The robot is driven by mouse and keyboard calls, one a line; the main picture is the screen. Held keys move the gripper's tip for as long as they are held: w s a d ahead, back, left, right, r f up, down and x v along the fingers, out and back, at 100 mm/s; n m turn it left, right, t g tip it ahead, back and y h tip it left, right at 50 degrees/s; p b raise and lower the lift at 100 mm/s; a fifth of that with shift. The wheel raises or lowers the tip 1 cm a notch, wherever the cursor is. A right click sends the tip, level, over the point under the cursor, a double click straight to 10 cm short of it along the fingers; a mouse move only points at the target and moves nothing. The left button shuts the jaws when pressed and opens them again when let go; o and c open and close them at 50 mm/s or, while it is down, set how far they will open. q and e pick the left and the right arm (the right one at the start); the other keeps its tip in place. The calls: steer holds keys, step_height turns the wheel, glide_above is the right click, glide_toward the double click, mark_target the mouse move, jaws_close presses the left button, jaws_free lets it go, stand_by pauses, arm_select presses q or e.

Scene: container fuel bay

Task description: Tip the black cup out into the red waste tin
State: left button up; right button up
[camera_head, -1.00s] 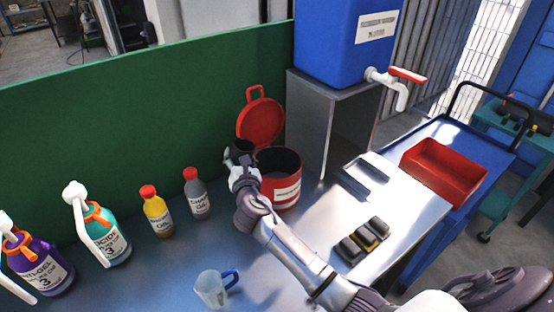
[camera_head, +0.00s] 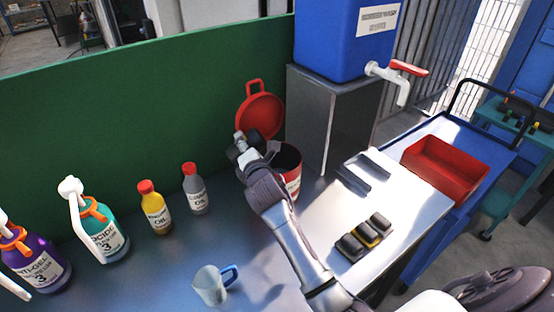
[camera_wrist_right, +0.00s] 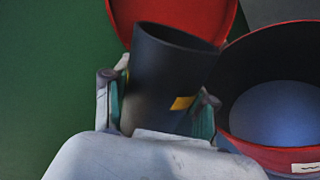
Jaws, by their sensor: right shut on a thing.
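My right gripper (camera_head: 243,146) is shut on the black cup (camera_wrist_right: 165,80), with a finger on each side of it. The cup has a small yellow mark and leans slightly to the right in the wrist view. In the head view the cup (camera_head: 254,136) is mostly hidden by my gripper. The red waste tin (camera_head: 291,183) stands open on the bench, its red lid (camera_head: 262,112) raised behind. In the wrist view the tin (camera_wrist_right: 262,152) is right of the cup. What is in the cup cannot be seen. My left gripper is not in view.
Oil bottles (camera_head: 155,208) (camera_head: 194,190) and spray bottles (camera_head: 100,232) (camera_head: 35,262) stand to the left. A clear mug (camera_head: 211,286) is in front. A blue water tank (camera_head: 335,40) sits on a grey stand to the right. A red tray (camera_head: 445,170) is on the blue trolley.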

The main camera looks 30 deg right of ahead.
steer(key=shift+f+m+b, duration=0.35)
steer(key=shift+m, duration=0.05)
steer(key=shift+w+r+m, duration=0.1)
steer(key=shift+r+m, duration=0.1)
steer(key=shift+m, duration=0.1)
steer(key=shift+r+m+y, duration=0.3)
steer(key=shift+m, duration=0.2)
steer(key=shift+s+d+r+m+b, duration=0.1)
steer(key=shift+d+r+m+b, duration=0.15)
steer(key=shift+d+m, duration=0.15)
steer(key=shift+s+d+r+m+b, duration=0.1)
steer(key=shift+d+m+b, duration=0.2)
steer(key=shift+d, duration=0.1)
steer(key=shift+d, duration=0.1)
steer(key=shift+d+f+m+y+p, duration=0.15)
steer(key=shift+f+m+y+p, duration=0.25)
steer(key=shift+m, duration=0.4)
steer(key=shift+d+r+m+p, duration=0.15)
steer(key=shift+r+m+p, duration=0.15)
steer(key=shift+m+p, duration=0.35)
stand_by(0.5)
